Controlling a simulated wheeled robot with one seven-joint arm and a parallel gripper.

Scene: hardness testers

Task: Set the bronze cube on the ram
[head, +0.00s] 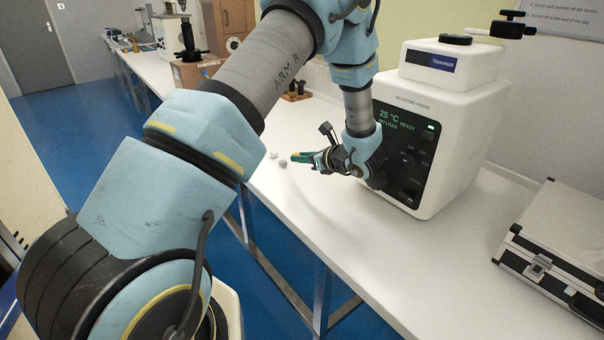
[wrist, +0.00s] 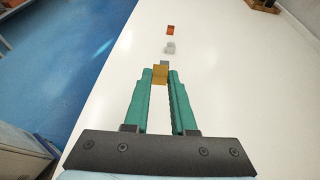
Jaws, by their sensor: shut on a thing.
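My gripper (wrist: 160,78) is shut on the bronze cube (wrist: 160,75), which sits between the tips of its two green fingers in the wrist view. In the head view my gripper (head: 303,158) reaches left over the white bench in front of the white machine; the bronze cube cannot be made out there. The wrist view does not show clearly how high the cube is above the bench. I cannot tell which part in view is the ram.
Beyond the bronze cube stand a grey cube (wrist: 165,63), a pale cube (wrist: 170,48) and an orange-red cube (wrist: 171,29). The white machine (head: 462,120) displays "25 °C READY" and "NO LOAD". A silver case (head: 560,240) lies right. The white bench (head: 340,235) is bare in front.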

